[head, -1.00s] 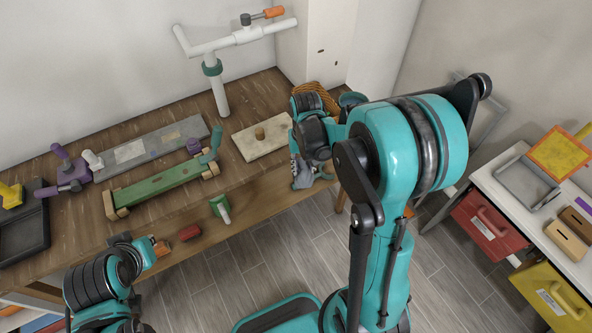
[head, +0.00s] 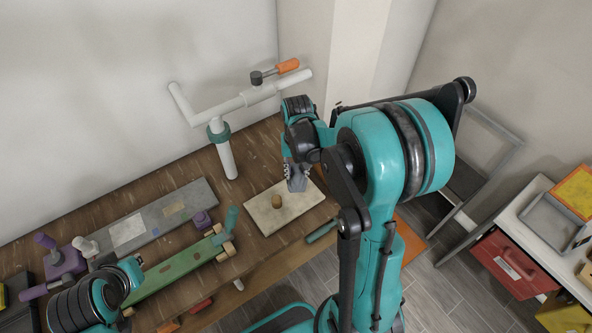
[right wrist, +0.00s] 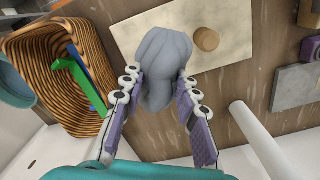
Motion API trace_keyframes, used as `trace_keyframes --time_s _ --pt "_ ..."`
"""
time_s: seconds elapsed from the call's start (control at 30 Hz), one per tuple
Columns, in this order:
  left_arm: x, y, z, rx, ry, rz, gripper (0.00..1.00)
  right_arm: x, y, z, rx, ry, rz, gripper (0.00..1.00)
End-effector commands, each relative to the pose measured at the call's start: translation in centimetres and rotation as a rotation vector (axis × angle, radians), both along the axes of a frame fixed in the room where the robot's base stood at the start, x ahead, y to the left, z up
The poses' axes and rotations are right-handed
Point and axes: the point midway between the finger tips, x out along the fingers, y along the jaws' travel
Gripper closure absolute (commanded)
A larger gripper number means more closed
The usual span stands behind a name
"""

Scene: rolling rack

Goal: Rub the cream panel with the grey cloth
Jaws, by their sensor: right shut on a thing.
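The cream panel (head: 262,216) is a flat board with a round wooden knob, lying on the wooden bench. It also shows at the top of the right wrist view (right wrist: 235,75). My right gripper (head: 297,172) is shut on the grey cloth (head: 298,185), which hangs bunched below the fingers at the panel's far right part. In the right wrist view the cloth (right wrist: 165,58) bulges between the two fingers and overlaps the panel's edge. I cannot tell whether it touches the panel. My left arm shows at the lower left; its gripper is not visible.
A white pipe stand (head: 228,160) rises behind the panel. A green rail (head: 180,270) and a grey plate (head: 150,222) lie to its left. A striped basket (right wrist: 35,65) is beside the cloth in the right wrist view. A white shelf with a red bin (head: 512,262) stands at right.

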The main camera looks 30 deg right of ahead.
Motion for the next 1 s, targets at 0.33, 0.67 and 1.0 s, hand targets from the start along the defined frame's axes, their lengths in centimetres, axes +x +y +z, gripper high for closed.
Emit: trace_keyframes --time_s 0.33,0.67,1.0 --pt "0.0 0.0 -1.8 0.0 0.0 0.0 1.0 0.0 0.0 -2.3 0.0 0.0 0.0 0.97" --pt "0.0 0.0 -4.2 0.0 0.0 0.0 1.0 0.0 0.0 -5.6 0.0 0.0 0.0 0.97" --pt "0.0 0.0 -4.4 0.0 0.0 0.0 1.0 0.0 0.0 -6.0 0.0 0.0 0.0 0.97"
